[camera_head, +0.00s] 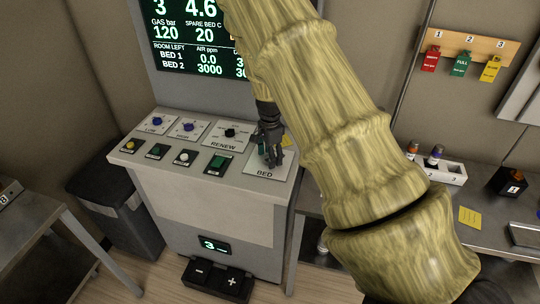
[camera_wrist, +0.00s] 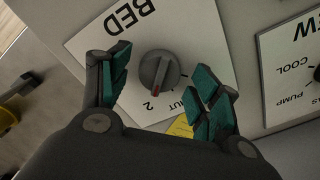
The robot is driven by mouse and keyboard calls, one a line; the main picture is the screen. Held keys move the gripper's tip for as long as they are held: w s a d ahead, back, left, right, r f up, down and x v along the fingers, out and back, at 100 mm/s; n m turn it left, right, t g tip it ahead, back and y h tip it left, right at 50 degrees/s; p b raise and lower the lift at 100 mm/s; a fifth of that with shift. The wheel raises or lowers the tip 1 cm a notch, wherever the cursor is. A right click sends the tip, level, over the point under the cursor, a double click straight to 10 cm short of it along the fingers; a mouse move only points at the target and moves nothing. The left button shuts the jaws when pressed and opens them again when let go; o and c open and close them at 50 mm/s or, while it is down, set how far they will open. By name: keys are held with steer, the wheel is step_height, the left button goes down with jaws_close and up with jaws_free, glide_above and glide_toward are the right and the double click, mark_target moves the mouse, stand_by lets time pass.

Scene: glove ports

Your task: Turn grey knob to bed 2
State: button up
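The grey knob (camera_wrist: 160,68) sits on a white plate marked BED (camera_wrist: 125,38). Its red pointer mark faces the plate edge, close to the label "2" and left of a partly hidden label ending in "UT". My gripper (camera_wrist: 161,84) is open, with teal-padded fingers on either side of the knob, and a gap shows between each finger and the knob. In the head view my gripper (camera_head: 269,150) is over the BED plate (camera_head: 268,166) at the console's right end and hides the knob.
The console (camera_head: 205,195) carries a RENEW dial (camera_head: 229,133), blue dials and several coloured buttons beside the BED plate. A screen (camera_head: 195,62) behind lists BED 1 at 0.0 and BED 2 at 3000. A side bench with a bottle rack (camera_head: 440,172) stands to the right.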

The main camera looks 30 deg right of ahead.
step_height(320, 180, up, 12)
stand_by(0.7)
stand_by(0.5)
